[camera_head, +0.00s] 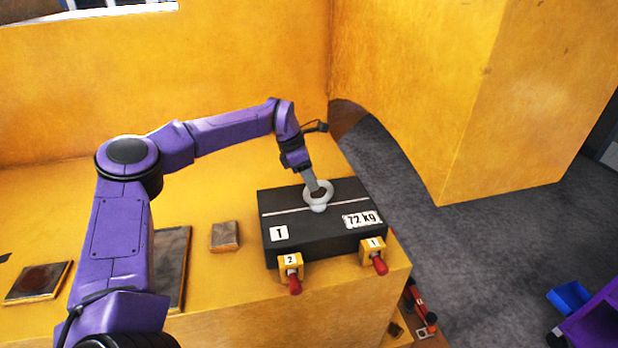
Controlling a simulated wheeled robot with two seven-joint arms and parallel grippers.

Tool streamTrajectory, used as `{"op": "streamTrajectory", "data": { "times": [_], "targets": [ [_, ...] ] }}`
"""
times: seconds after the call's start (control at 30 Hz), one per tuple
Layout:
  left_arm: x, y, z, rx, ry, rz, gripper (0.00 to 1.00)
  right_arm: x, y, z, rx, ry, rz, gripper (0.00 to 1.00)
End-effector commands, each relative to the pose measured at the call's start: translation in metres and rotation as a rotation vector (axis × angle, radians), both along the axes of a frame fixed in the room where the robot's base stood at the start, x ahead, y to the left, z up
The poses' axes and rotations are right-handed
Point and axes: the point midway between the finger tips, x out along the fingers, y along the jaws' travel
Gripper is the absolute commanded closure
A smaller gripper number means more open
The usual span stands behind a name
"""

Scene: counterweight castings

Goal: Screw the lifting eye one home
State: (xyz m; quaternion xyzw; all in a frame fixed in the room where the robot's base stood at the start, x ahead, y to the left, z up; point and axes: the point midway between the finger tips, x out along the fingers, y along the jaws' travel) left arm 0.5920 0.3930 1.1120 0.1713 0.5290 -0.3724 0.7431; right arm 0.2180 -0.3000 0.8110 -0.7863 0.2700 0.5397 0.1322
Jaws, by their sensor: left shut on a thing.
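A black casting (345,232) marked "T" and "72 kg" lies on the yellow deck. A pale grey lifting eye (319,205) stands upright on its top face, near the middle. My left gripper (316,188) reaches down from behind and is shut on the eye's ring. Whether the eye's collar sits flush against the casting is too small to tell. My right gripper is not in view.
Two yellow blocks with red handles, tagged 2 (291,270) and 1 (373,255), are at the casting's front edge. Flat plates (225,237) lie to the left. A yellow wall rises behind; grey floor (450,260) and a blue bin (570,297) are right.

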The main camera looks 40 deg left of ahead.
Motion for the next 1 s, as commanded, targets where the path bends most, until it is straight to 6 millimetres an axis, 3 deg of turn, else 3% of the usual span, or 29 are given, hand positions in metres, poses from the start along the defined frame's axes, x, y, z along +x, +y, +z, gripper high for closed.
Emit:
{"op": "streamTrajectory", "data": {
  "times": [0.53,0.57,0.6,0.63,1.0],
  "targets": [
    [-0.0004,-0.0013,-0.002,0.002,0.003,-0.033,1.0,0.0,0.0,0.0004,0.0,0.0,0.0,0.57],
    [-0.0004,-0.0012,-0.0019,0.002,0.003,-0.033,0.7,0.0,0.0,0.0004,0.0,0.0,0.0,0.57],
    [-0.0004,-0.0011,-0.0018,0.002,0.002,-0.031,0.57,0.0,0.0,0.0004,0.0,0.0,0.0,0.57],
    [-0.0004,-0.0009,-0.0017,0.002,0.002,-0.031,0.52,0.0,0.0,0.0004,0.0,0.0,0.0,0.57],
    [-0.0011,0.0047,0.0063,0.001,-0.002,-0.024,0.52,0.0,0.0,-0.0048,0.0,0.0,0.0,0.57]
  ]
}}
